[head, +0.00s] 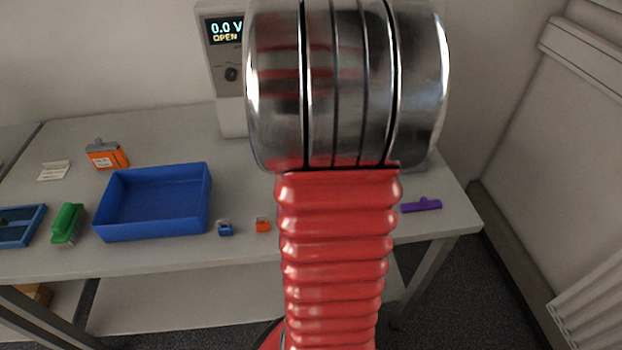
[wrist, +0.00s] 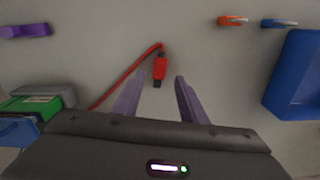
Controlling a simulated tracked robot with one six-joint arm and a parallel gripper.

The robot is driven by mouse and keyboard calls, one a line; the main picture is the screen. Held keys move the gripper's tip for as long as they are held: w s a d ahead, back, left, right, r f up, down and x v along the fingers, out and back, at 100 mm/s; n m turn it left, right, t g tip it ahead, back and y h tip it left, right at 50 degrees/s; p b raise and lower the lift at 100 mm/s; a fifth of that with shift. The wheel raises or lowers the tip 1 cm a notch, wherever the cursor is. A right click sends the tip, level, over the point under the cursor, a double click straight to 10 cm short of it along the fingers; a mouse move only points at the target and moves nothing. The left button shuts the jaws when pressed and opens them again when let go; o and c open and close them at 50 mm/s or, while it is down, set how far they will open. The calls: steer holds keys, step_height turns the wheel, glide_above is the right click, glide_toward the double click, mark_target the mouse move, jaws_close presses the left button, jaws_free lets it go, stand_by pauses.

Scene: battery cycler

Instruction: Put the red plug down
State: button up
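The red plug (wrist: 160,68) has a dark tip and a red cable that runs down to the left. It appears to lie on the grey bench top in the wrist view. My gripper (wrist: 159,82) is open. Its two pale purple fingers stand apart, one on each side of the plug's dark tip, with clear gaps to it. Whether the fingertips reach down to the bench is hard to tell. In the head view my arm hides the plug and the gripper.
The cycler (head: 232,85) at the back reads "0.0 V OPEN". A blue tray (head: 152,232), a green brush-like item (head: 66,224), an orange bottle (head: 107,155), small blue (head: 225,229) and orange (head: 263,225) pieces and a purple bar (head: 421,205) lie around. A green block (wrist: 28,106) is at lower left.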

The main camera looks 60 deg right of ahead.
step_height(320, 180, up, 6)
steer(key=shift+f, duration=0.25)
stand_by(0.7)
steer(key=w+a+r+n+t, duration=0.1)
steer(key=w+a+r+n, duration=0.15)
steer(key=a, duration=0.55)
steer(key=w+a+r+n+t+h, duration=0.1)
steer(key=a+n, duration=0.2)
steer(key=a, duration=0.6)
steer(key=w+a+r+n+t, duration=0.1)
steer(key=w+a+n+t, duration=0.1)
steer(key=a, duration=0.6)
steer(key=s+a+n+t+y, duration=0.1)
steer(key=s+a+n, duration=0.2)
steer(key=a, duration=0.7)
steer(key=shift+s+a+f+n+t, duration=0.2)
steer(key=shift+s+a+n+t, duration=0.1)
steer(key=shift+s+a+n, duration=0.15)
steer(key=shift+s+d, duration=0.1)
